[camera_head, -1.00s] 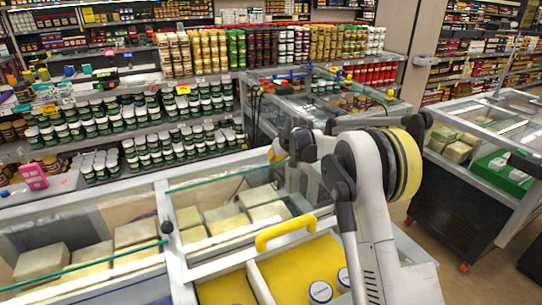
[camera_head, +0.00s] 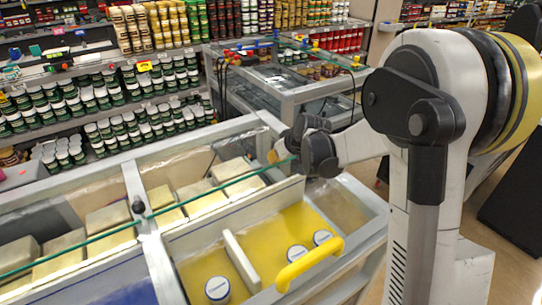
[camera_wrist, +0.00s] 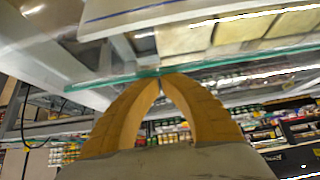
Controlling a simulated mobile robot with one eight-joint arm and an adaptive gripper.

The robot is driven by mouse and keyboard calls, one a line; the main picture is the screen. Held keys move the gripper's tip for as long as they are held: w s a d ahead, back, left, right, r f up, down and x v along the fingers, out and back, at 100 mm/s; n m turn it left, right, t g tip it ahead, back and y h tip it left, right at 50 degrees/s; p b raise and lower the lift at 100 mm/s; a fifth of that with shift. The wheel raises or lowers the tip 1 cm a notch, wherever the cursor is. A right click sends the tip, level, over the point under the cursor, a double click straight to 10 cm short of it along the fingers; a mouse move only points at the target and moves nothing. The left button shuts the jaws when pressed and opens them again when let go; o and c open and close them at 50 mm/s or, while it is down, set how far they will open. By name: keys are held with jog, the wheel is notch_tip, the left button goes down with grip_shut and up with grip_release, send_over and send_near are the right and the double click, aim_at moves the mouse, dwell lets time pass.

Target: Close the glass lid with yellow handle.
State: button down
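The yellow handle (camera_head: 308,264) is at the front of the chest freezer, above a yellow-floored compartment (camera_head: 262,250) with a few white-lidded jars. The clear pane is hard to make out. A green glass edge (camera_head: 215,190) runs across the freezer behind this compartment, toward my gripper (camera_head: 277,156). My gripper is at the right end of that edge, behind the handle and apart from it. In the wrist view my gripper (camera_wrist: 161,78) has its yellow fingertips together at the green glass edge (camera_wrist: 115,80). I cannot tell whether glass is between them.
Pale blocks (camera_head: 201,200) lie in the freezer's rear compartments. The freezer frame (camera_head: 135,190) divides its sections. Another glass-topped freezer (camera_head: 285,85) stands behind. Stocked shelves (camera_head: 110,95) line the back. Floor shows at the right.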

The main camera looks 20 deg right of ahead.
jog(key=shift+s+f, duration=0.15)
jog(key=shift+s, duration=0.1)
jog(key=v, duration=1.2)
jog(key=s+a+m, duration=0.1)
jog(key=s+a, duration=0.1)
jog(key=s, duration=0.6)
jog(key=s+a+m+h, duration=0.1)
jog(key=s+a, duration=0.1)
jog(key=s, duration=0.6)
jog(key=s+a+m+h+b, duration=0.1)
jog(key=s+a, duration=0.1)
jog(key=s, duration=0.6)
jog(key=shift+s+f, duration=0.35)
jog(key=shift+f, duration=0.05)
jog(key=shift+s+f, duration=0.15)
jog(key=shift+s, duration=0.1)
